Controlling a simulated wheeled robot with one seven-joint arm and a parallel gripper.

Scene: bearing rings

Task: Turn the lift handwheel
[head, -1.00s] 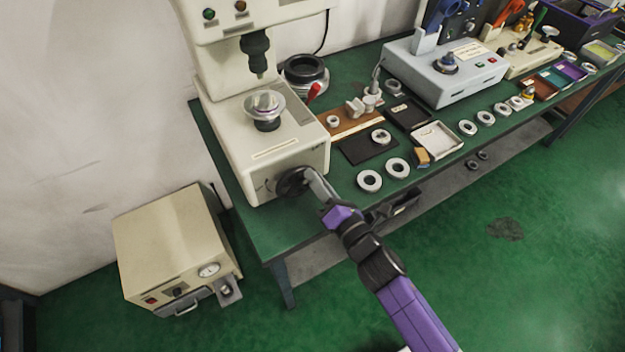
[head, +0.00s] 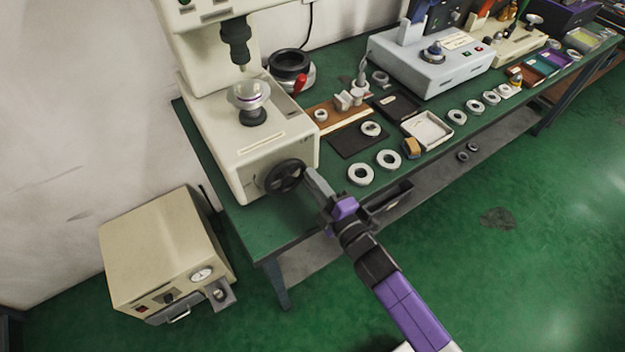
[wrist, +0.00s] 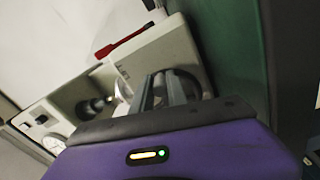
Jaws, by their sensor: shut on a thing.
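The lift handwheel (head: 284,176) is a dark round wheel on the front face of the cream bench machine (head: 262,148). My gripper (head: 305,175) is at the wheel's right side, with its fingers shut on the rim. The exact contact is small and partly hidden in the head view. In the wrist view my two grey fingers (wrist: 166,92) point toward the cream machine, close together. Above the wheel, a round stage (head: 249,95) sits on a dark post below the machine's dark spindle (head: 236,42).
Bearing rings (head: 360,174) and a black mat (head: 358,140) lie right of the machine. A dark round fixture with a red handle (head: 300,84) stands behind. A cream box with a gauge (head: 160,250) is on the floor at left. The floor in front is open.

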